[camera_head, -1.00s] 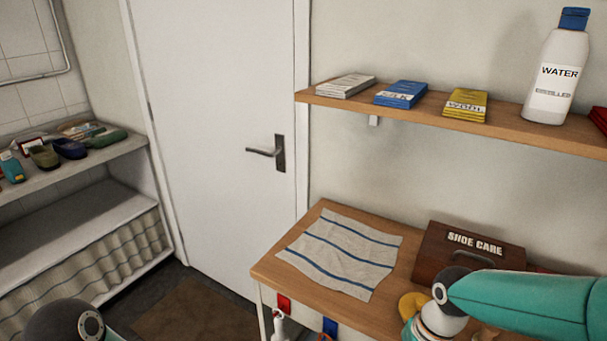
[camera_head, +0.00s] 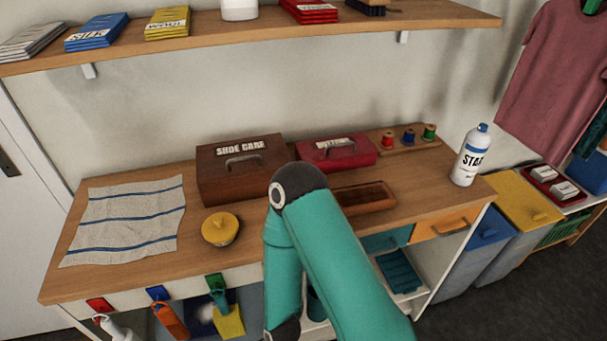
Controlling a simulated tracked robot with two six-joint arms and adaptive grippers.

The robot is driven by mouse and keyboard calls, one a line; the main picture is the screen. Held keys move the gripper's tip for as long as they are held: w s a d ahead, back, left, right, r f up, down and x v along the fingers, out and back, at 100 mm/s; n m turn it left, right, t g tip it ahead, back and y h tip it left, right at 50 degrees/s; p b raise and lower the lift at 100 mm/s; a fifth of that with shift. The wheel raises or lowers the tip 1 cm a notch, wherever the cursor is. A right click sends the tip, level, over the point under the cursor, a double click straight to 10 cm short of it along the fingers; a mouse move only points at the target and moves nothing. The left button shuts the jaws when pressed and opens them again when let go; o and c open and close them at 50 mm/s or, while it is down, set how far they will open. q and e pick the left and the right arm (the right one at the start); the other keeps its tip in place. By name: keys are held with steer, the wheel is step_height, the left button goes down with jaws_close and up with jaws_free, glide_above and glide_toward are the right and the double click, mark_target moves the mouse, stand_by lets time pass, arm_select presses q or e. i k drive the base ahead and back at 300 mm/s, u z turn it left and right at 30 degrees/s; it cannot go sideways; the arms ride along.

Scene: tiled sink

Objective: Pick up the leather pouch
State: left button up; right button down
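I cannot make out a leather pouch in the camera_head view. Neither gripper shows. A teal arm of mine, which looks like the right one, rises from the bottom in front of the wooden counter (camera_head: 235,183) and bends back down. It hides part of the counter's front and the shelf below. My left arm is out of view.
The counter holds a striped cloth (camera_head: 127,215), a yellow-lidded pot (camera_head: 219,229), a brown SHOE CARE box (camera_head: 215,180), a red box (camera_head: 350,157), a brown tray (camera_head: 352,197), several thread spools and a white bottle (camera_head: 467,160). A wall shelf (camera_head: 300,34) runs above. Bins stand at right.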

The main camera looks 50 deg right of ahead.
mark_target(355, 200)
steer(key=u, duration=1.35)
steer(key=i, duration=0.15)
steer(key=z, duration=3.05)
steer(key=k, duration=0.9)
steer(key=z, duration=0.25)
steer(key=i, duration=0.9)
steer(key=u, duration=0.1)
